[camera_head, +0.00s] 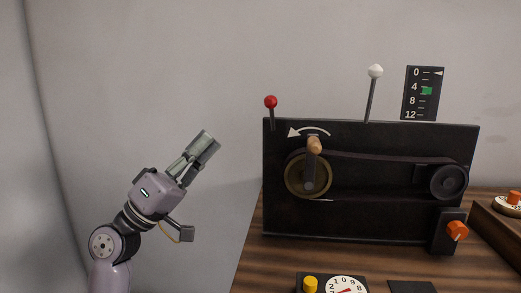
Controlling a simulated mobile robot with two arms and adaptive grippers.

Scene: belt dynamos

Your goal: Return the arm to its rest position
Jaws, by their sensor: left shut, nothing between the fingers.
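My left arm rises from the lower left of the head view. My left gripper (203,147) is shut and empty. It points up and to the right in front of the bare wall, left of the black dynamo panel (375,222) and apart from it in the picture. The panel carries a large wheel with a wooden-knobbed crank (314,146), joined by a dark belt (385,157) to a small pulley (448,182). My right gripper is not in view.
The panel stands on a wooden table (252,258). A red-knobbed lever (271,102) and a white-knobbed lever (375,72) rise above it. An orange knob (457,230), a dial (345,286) and a yellow button (310,284) are in front. Left of the table is free.

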